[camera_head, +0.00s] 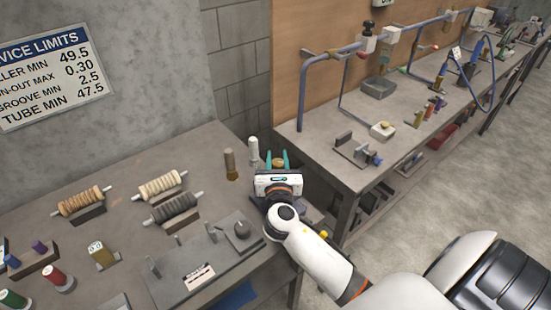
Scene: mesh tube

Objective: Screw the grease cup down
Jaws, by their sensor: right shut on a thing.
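My right gripper (278,158) reaches over the right end of the near bench, with its teal fingers pointing away from me. It is shut on a small round brass-coloured thing, likely the grease cup (278,163), which shows between the fingertips. What lies under the cup is hidden by the gripper body and wrist. I cannot tell how far down the cup sits. My left gripper is not in view.
A brown cylinder (230,164) and a white bottle (253,149) stand just left of the gripper. Ribbed rollers (160,185) rest on cradles further left. A grey plate fixture (200,262) lies in front. A second bench (330,155) with pipework stands to the right.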

